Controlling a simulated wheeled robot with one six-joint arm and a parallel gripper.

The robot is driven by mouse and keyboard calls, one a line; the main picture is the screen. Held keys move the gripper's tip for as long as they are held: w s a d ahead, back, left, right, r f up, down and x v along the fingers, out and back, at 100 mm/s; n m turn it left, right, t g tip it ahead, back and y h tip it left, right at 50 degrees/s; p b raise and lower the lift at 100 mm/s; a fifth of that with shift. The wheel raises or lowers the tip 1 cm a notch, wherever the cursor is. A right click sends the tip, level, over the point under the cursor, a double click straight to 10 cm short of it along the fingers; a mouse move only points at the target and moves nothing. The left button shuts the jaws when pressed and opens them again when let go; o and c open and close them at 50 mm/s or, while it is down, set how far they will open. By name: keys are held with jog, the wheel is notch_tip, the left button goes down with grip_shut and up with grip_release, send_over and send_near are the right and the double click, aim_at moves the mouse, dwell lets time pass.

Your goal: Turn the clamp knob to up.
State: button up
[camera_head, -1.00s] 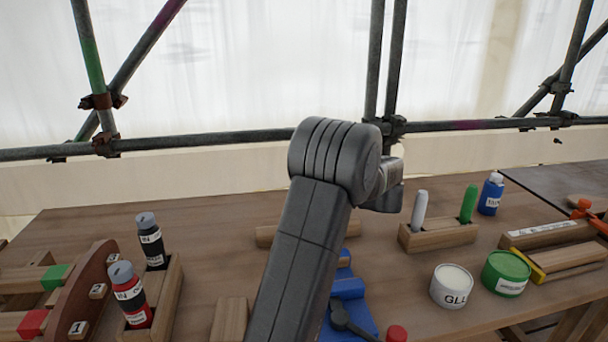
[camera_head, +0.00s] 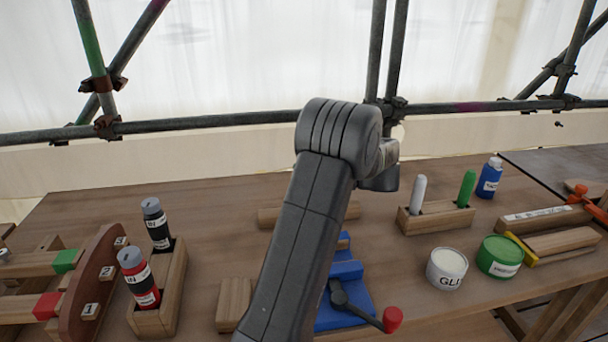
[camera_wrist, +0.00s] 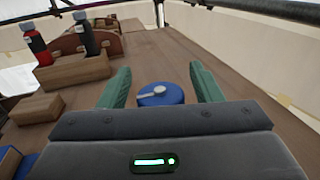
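In the wrist view, a round blue knob-like piece (camera_wrist: 160,95) with a pale grey bar on top shows between the two green fingers of my gripper (camera_wrist: 161,80). The fingers are apart, and I see no contact with it. The bar runs roughly sideways in this view. In the head view my arm hides this piece and the gripper. A blue clamp-like fixture (camera_head: 349,271) stands right of my arm, partly hidden by it. A dark lever with a red ball end (camera_head: 392,319) reaches from it towards the right front.
Red and black bottles (camera_head: 138,277) stand in a wooden holder at left, beside a wooden block (camera_head: 233,302). A white tub (camera_head: 447,270), a green tub (camera_head: 499,257) and a marker holder (camera_head: 436,219) stand at right. Bare bench top (camera_head: 400,255) lies between.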

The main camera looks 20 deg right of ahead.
notch_tip(320, 180, up, 10)
jog(key=shift+p, duration=0.9)
notch_tip(320, 180, down, 10)
jog(key=shift+d+f+b, duration=0.1)
jog(key=shift+f+b, duration=0.05)
jog(key=shift+b, duration=0.9)
jog(key=shift+t, duration=0.3)
jog(key=shift+r, duration=0.3)
